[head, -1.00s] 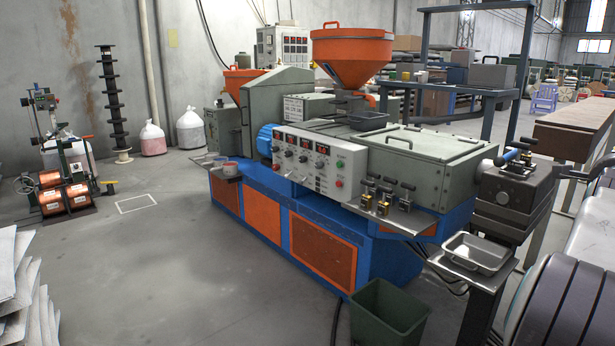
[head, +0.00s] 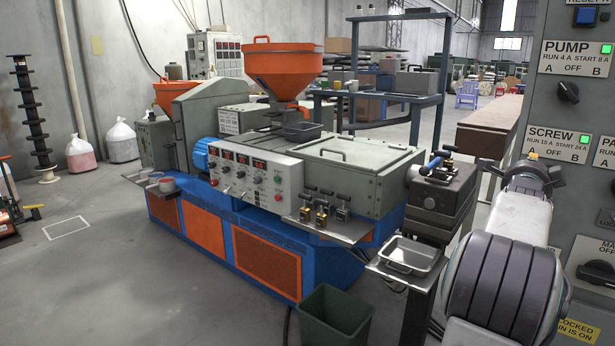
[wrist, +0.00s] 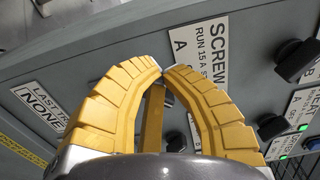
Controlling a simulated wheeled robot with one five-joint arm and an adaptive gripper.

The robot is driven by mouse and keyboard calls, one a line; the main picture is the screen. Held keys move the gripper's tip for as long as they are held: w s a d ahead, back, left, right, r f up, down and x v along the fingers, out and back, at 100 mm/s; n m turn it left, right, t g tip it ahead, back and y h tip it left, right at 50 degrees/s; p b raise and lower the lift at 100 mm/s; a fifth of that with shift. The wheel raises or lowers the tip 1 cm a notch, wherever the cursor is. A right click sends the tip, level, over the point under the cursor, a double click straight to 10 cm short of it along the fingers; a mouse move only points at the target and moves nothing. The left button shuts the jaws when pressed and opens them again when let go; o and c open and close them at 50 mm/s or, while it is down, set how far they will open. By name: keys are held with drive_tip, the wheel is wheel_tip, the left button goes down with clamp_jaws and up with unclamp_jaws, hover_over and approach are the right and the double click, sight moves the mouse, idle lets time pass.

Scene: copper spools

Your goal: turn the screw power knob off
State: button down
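The SCREW label (head: 557,143), with a lit green light, is on the grey control panel (head: 560,100) at the right of the head view. My gripper (head: 535,170) is in front of the panel just below this label and covers the spot under it, so the screw knob is hidden there. In the wrist view the SCREW label (wrist: 212,50) shows sideways beside my gripper (wrist: 163,72). Its yellow fingers curve together with tips meeting, and I see nothing held between them.
The black pump knob (head: 568,92) sits higher on the panel under the PUMP label (head: 578,58). More switches are lower on the panel. A blue and orange extruder (head: 265,262) with a metal tray (head: 408,255) stands to the left.

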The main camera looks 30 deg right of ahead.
drive_tip(key=shift+x, duration=0.95)
drive_tip(key=shift+w+f+b, duration=0.2)
drive_tip(key=shift+f+b, duration=0.8)
drive_tip(key=shift+b, duration=0.45)
drive_tip(key=shift+s+f+b, duration=0.15)
drive_tip(key=shift+f+b, duration=0.65)
drive_tip(key=shift+b, duration=0.45)
drive_tip(key=shift+w+f+b, duration=0.15)
drive_tip(key=shift+w+b, duration=0.1)
drive_tip(key=shift+b, duration=0.2)
drive_tip(key=shift+a, duration=0.15)
drive_tip(key=shift+b+v, duration=2.5)
drive_tip(key=shift+v, duration=0.45)
